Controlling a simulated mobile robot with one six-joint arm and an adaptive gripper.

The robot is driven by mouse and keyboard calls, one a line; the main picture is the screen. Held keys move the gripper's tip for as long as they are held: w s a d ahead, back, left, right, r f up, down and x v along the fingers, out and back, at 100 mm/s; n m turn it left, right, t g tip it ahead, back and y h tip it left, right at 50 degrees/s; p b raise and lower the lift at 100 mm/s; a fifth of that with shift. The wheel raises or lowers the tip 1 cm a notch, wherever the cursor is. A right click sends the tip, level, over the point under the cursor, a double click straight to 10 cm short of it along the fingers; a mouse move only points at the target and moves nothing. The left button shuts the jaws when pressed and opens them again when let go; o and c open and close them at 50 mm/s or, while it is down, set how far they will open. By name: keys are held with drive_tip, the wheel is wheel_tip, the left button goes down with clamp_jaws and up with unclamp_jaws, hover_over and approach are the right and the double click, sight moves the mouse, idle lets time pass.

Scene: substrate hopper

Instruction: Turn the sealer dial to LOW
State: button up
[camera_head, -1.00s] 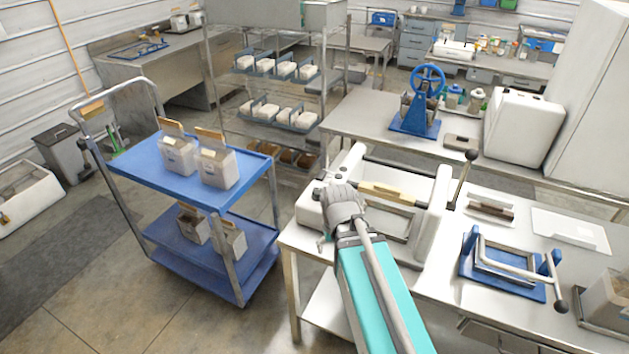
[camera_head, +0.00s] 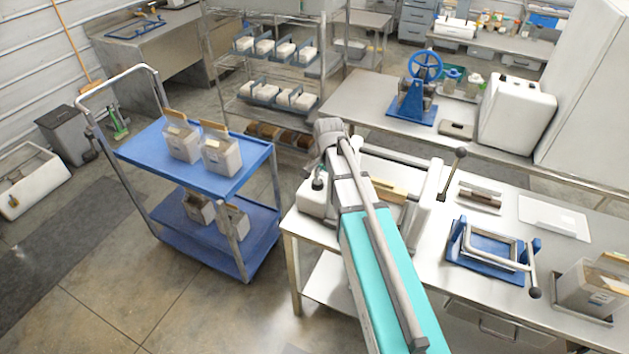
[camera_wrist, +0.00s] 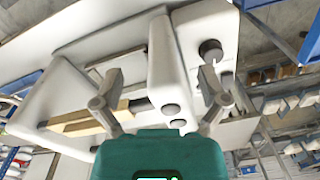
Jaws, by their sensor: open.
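The sealer (camera_head: 312,200) is a white machine on the steel bench, partly covered by my arm in the head view. A dark round knob (camera_head: 318,184), which looks like its dial, shows on top of its left end block. In the wrist view the knob (camera_wrist: 210,50) stands on the white housing (camera_wrist: 215,25), just beyond my right finger. Its marks and setting are too small to read. My gripper (camera_wrist: 160,80) is open with nothing between its fingers. Whether the right finger touches the knob I cannot tell. In the head view my wrist hides the fingers.
A blue cart (camera_head: 140,150) with bags stands left of the bench. A blue frame tool (camera_head: 490,250) and an upright black-knobbed lever (camera_head: 452,175) are right of the sealer. Two more dark round parts (camera_wrist: 172,109) sit on the housing close before my gripper.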

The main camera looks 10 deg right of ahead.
sight(317, 180)
drive_tip(key=w+m, duration=1.1)
drive_tip(key=w, duration=0.2)
drive_tip(key=shift+w, duration=0.25)
drive_tip(key=shift+f, duration=0.15)
wheel_tip(317, 180, down, 14)
drive_tip(key=b, duration=1.4)
drive_tip(key=shift+r, duration=0.2)
drive_tip(key=c, duration=1.1)
drive_tip(key=shift+a, duration=0.2)
drive_tip(key=shift+c, duration=0.2)
